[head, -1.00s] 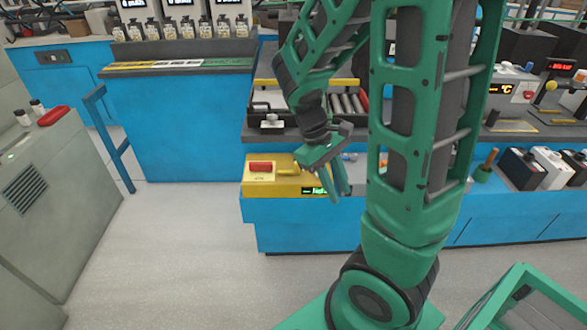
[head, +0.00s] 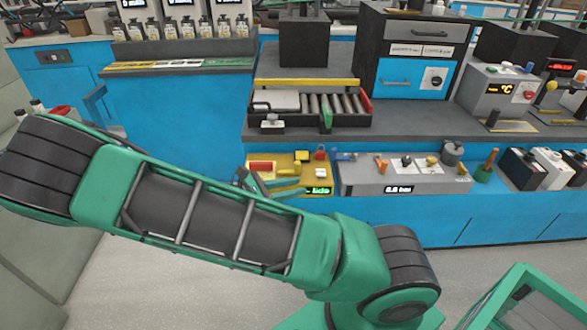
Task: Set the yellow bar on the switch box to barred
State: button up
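The yellow switch box (head: 311,165) stands at the left end of the low blue bench ledge. It has a red switch (head: 262,166), a yellow bar (head: 289,171) beside it, small yellow and white parts at its right, and a green-lit display (head: 318,190). The display text and the bar's exact setting are too small to read. My gripper (head: 250,181) is at the box's front left corner, partly hidden behind my green arm. Its fingers seem close to the box, but I cannot tell whether they touch it or are open.
A grey panel (head: 395,180) with coloured knobs stands right of the box. A roller tray (head: 335,108) sits on the shelf above. Black and white batteries (head: 548,165) stand at the right. A green frame (head: 525,300) is at the lower right.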

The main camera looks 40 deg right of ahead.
aim_at(297, 167)
jog(key=w+a+n+t+h, duration=0.3)
jog(key=w+a+n+t, duration=0.1)
jog(key=n, duration=0.1)
jog(key=d, duration=0.3)
jog(key=w+d, duration=0.1)
jog(key=d, duration=0.2)
jog(key=w+d, duration=0.1)
jog(key=d, duration=0.3)
jog(key=shift+w+r, duration=0.2)
jog(key=shift+r, duration=0.05)
jog(key=shift+c, duration=0.3)
